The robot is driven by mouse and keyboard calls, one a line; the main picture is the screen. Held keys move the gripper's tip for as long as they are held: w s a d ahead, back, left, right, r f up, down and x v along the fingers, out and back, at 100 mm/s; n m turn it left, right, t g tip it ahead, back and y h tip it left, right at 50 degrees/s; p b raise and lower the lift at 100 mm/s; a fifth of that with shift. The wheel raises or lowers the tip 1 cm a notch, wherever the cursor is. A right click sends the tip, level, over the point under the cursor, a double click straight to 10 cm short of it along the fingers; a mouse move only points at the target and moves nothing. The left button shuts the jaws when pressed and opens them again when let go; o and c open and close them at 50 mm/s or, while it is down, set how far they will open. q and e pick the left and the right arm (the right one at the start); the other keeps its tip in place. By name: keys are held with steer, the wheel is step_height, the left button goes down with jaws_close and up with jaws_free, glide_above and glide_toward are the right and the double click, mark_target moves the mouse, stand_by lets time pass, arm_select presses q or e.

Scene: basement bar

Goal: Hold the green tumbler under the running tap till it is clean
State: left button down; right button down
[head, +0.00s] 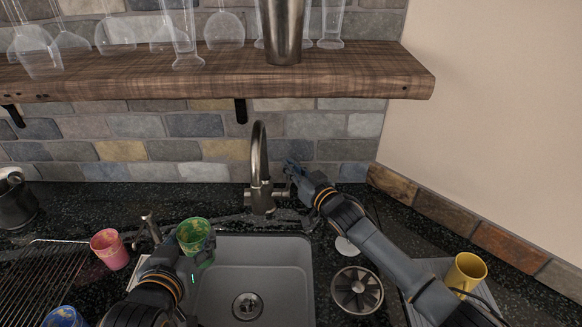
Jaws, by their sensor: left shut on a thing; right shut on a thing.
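The green tumbler (197,229) is held by my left gripper (196,252) above the left edge of the grey sink (302,285). Its open top shows, with reddish and yellowish smears. The tap (260,165) stands behind the sink, to the right of the tumbler, so the tumbler is not under its spout. I see no clear stream of water. My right gripper (291,170) is shut at the right side of the tap, on its handle as far as I can tell; the fingers hide most of the handle.
A pink tumbler (109,249) and a blue tumbler (64,318) stand at left by a wire rack (42,268). A wooden shelf (350,80) with glasses and a metal shaker (283,30) hangs above. The sink basin is clear.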

arm_select(q)
steer(key=shift+f+b, duration=0.3)
steer(key=shift+f, duration=0.05)
arm_select(e)
steer(key=shift+s+f, duration=0.1)
steer(key=shift+f, duration=0.2)
arm_select(q)
steer(key=shift+f+b, duration=0.95)
steer(key=shift+f, duration=0.1)
arm_select(e)
steer(key=shift+s+n+t+y, duration=0.4)
steer(key=shift+s+n+t, duration=0.1)
steer(key=shift+s, duration=0.05)
steer(key=c, duration=1.7)
jaws_free()
arm_select(q)
steer(key=shift+r, duration=0.2)
arm_select(e)
steer(key=shift+o, duration=1.4)
steer(key=shift+s+d+r, duration=0.1)
steer(key=shift+d+r, duration=0.05)
steer(key=shift+r, duration=0.05)
steer(key=v, duration=1.2)
